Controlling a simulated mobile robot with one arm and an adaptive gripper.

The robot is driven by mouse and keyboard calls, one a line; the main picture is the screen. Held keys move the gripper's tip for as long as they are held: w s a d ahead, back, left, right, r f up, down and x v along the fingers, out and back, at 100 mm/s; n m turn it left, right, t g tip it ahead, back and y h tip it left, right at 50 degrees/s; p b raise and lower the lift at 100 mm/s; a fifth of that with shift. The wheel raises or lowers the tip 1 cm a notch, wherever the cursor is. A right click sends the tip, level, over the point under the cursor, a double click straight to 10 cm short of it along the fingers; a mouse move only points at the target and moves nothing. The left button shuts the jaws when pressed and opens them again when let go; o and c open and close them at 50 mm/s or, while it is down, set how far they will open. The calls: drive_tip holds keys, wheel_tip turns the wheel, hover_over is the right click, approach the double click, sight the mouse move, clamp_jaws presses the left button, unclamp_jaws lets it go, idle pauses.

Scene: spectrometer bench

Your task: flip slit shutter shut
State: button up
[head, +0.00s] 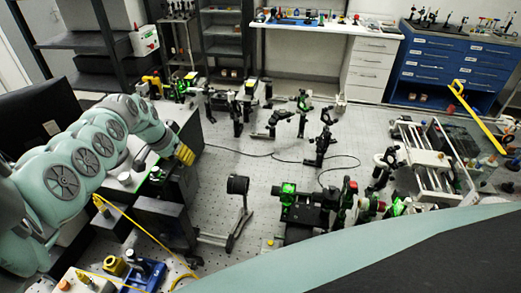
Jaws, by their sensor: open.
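I cannot pick out the slit shutter with certainty in the head view; its parts are too small or hidden among the optics. My mint-green arm reaches in from the left. My gripper (184,155), with yellow tips, is at the arm's end above the left part of the perforated bench (270,180). It is open, and I see nothing held in it. It is beside dark boxes and small mounts at the left, which my arm partly hides.
Several optic mounts with green glow (288,192) crowd the front right. A railed frame (425,150) and a yellow bar (470,110) are at the right. Bare bench shows between the stand and the posts.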

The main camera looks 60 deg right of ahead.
drive_tip(key=shift+d, duration=0.1)
clamp_jaws()
